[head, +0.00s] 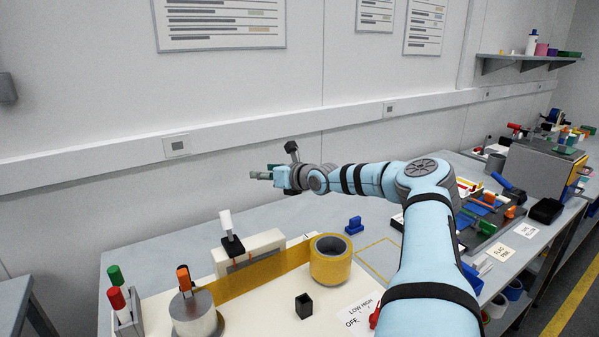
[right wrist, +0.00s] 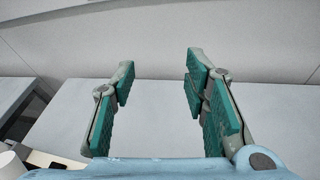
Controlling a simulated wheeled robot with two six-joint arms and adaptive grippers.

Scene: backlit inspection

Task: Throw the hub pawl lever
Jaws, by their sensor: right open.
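On the bench at the front left, a grey hub (head: 197,316) carries a small upright lever with an orange grip (head: 183,278). Amber tape (head: 262,273) runs from this hub to a yellow tape roll (head: 331,260). Behind the tape, another lever with a white grip (head: 226,221) stands tilted on a black base. I cannot tell from labels which lever is the pawl lever. My right gripper (head: 263,175) is open and empty, above and behind both levers, apart from them. Its spread teal-padded fingers also show in the right wrist view (right wrist: 158,68). My left gripper is not in view.
Red and green handles (head: 115,288) stand in a holder at the left. A black open box (head: 304,305), a blue block (head: 354,225) and a LOW/HIGH/OFF label (head: 359,314) lie nearby. Tools and bins crowd the bench at the right. The bench's back strip is clear.

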